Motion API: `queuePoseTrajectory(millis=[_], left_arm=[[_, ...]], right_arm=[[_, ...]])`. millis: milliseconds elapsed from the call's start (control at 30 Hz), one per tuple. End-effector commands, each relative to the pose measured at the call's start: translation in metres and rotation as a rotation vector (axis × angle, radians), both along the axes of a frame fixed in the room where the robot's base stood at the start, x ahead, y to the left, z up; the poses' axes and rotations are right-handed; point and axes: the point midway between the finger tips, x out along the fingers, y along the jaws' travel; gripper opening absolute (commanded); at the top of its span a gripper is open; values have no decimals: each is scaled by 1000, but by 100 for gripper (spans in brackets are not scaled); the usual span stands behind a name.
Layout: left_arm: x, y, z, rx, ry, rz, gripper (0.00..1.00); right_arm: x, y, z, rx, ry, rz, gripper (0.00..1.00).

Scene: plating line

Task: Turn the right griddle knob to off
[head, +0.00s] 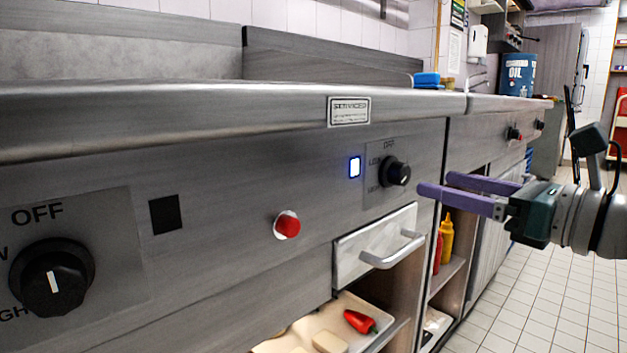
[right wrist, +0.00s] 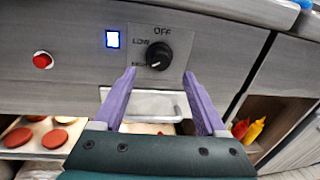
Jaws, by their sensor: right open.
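The right griddle knob (head: 396,172) is a round black knob on a grey plate marked OFF, LOW and a partly hidden HIGH. It also shows in the right wrist view (right wrist: 158,56), where its pale mark seems to point down-left, away from OFF. A blue-white indicator light (head: 355,167) glows to its left. My right gripper (head: 436,185) is open and empty, with purple fingers pointing at the panel, apart from the knob. In the right wrist view its fingertips (right wrist: 159,74) lie left and right of the knob and a little below it. My left gripper is out of view.
A red button (head: 287,225) sits left of the knob. A drawer with a protruding handle (head: 392,252) is just below it. Another black knob (head: 52,278) and a dark square (head: 165,213) are at the left. A steel ledge (head: 240,112) overhangs the panel.

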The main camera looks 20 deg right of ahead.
Motion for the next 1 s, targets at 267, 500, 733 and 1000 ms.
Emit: queuePoseTrajectory(millis=[267,500,733,1000], left_arm=[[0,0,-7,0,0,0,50],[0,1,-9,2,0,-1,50],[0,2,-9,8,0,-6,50],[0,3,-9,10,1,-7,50]], right_arm=[[41,11,0,1,-3,-3,75],[56,15,0,0,-1,-3,75],[58,16,0,1,1,-2,75],[57,16,0,1,0,-2,52]])
